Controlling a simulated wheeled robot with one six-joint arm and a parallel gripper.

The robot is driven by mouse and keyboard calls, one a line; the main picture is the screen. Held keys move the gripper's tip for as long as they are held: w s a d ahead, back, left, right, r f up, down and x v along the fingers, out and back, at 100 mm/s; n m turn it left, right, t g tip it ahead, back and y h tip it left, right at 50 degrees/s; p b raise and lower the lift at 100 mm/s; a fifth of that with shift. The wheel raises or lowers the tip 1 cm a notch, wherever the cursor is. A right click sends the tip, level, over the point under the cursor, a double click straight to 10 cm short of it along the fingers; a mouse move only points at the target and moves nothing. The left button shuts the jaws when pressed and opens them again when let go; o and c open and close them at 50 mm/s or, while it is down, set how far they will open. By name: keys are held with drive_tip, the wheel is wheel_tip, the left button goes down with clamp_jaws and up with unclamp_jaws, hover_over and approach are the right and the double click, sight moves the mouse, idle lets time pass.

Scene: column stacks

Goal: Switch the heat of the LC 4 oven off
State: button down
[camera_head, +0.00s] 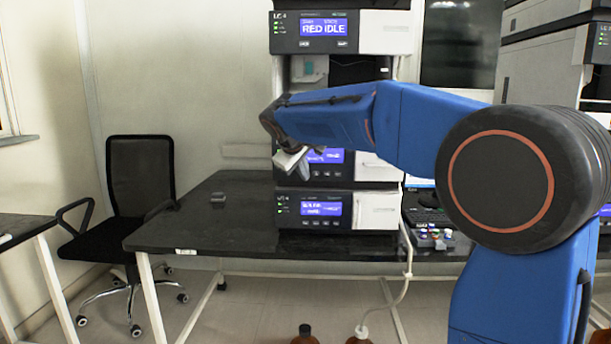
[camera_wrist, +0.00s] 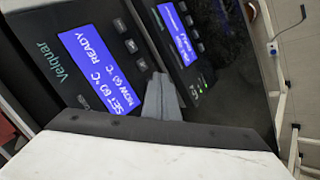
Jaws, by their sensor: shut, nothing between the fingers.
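The oven is the unit in the middle of the LC 4 stack, with a dark front panel and a blue display (camera_head: 325,156). In the wrist view its display (camera_wrist: 97,72) reads SET 60 °C, NOW 60 °C and READY. Three small buttons (camera_wrist: 131,45) run beside that display. My gripper (camera_wrist: 160,80) is shut and empty, its grey fingertips close to the button at the near end of the row. I cannot tell whether they touch the panel. In the head view my gripper (camera_head: 307,160) is in front of the oven and hides part of its panel.
Below the oven is another unit with a blue display (camera_head: 321,208), also in the wrist view (camera_wrist: 181,36). The top unit (camera_head: 324,28) reads RED IDLE. The black bench (camera_head: 190,228) is mostly clear on the left. An office chair (camera_head: 140,180) stands left; bottles (camera_head: 305,336) stand in front.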

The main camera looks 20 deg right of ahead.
idle(0.6)
drive_tip(key=shift+s+a, duration=0.25)
drive_tip(key=shift+s, duration=0.45)
drive_tip(key=s, duration=0.1)
drive_tip(key=s+a, duration=0.1)
drive_tip(key=s, duration=0.2)
drive_tip(key=shift+s+a, duration=0.25)
drive_tip(key=shift+s, duration=0.15)
idle(0.4)
drive_tip(key=s+d+f+m+g+y, duration=0.1)
drive_tip(key=s+d+f, duration=0.2)
drive_tip(key=s, duration=0.5)
drive_tip(key=s+d+f+m, duration=0.1)
drive_tip(key=s+d+f, duration=0.1)
drive_tip(key=s+f, duration=0.35)
drive_tip(key=s+d+f+m+g+y, duration=0.1)
drive_tip(key=s+d+f, duration=0.15)
drive_tip(key=s, duration=0.65)
drive_tip(key=s+f+m+y, duration=0.1)
drive_tip(key=s+f, duration=0.6)
drive_tip(key=s, duration=0.2)
drive_tip(key=s+f+m+g+y, duration=0.1)
drive_tip(key=s+f+m, duration=0.1)
drive_tip(key=s+f, duration=0.4)
drive_tip(key=s, duration=0.4)
drive_tip(key=shift+d+f, duration=0.2)
drive_tip(key=shift+f, duration=0.2)
